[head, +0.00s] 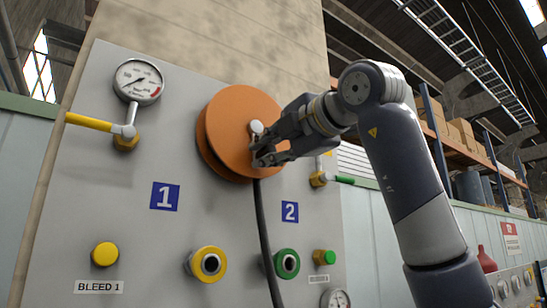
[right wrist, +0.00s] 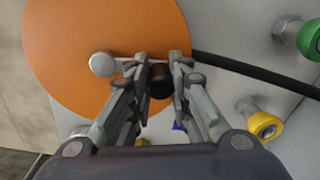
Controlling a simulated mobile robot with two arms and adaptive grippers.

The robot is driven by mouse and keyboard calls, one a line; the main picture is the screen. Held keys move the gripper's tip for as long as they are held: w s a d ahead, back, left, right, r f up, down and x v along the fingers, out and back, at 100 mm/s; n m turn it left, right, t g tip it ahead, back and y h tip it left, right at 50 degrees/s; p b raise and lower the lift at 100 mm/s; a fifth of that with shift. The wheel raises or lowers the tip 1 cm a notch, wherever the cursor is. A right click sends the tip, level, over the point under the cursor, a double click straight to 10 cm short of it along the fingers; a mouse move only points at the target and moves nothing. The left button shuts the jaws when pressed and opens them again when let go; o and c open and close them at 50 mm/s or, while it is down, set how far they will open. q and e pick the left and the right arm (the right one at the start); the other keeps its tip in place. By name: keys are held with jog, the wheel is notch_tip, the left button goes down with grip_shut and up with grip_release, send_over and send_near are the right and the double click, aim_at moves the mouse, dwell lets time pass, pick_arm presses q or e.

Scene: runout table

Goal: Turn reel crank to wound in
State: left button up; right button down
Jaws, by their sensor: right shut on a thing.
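The orange reel (head: 228,122) is a round disc on the grey panel in the head view. It also fills the upper left of the right wrist view (right wrist: 75,30). Its crank has a pale round hub (right wrist: 103,64) and a thin arm leading to a dark handle knob (right wrist: 160,84). My right gripper (head: 264,150) is in front of the reel, shut on the crank handle, with a finger on either side of the knob. In the head view the fingers mostly hide the handle. A black hose (head: 264,235) hangs down from the reel. My left gripper is not in view.
The grey panel (head: 130,235) carries a pressure gauge (head: 137,80), a yellow lever (head: 90,122), yellow and green ringed ports (head: 208,264) (head: 287,263) and a green-handled valve (head: 342,180). Shelves with boxes (head: 462,135) stand behind on the right.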

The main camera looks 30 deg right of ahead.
jog(key=shift+a+f+m, duration=0.15)
jog(key=shift+a+m, duration=0.15)
jog(key=shift+m, duration=0.2)
jog(key=c, duration=1.4)
grip_release()
jog(key=s, duration=0.8)
jog(key=s+d, duration=0.1)
jog(key=s, duration=0.3)
jog(key=shift+r, duration=0.25)
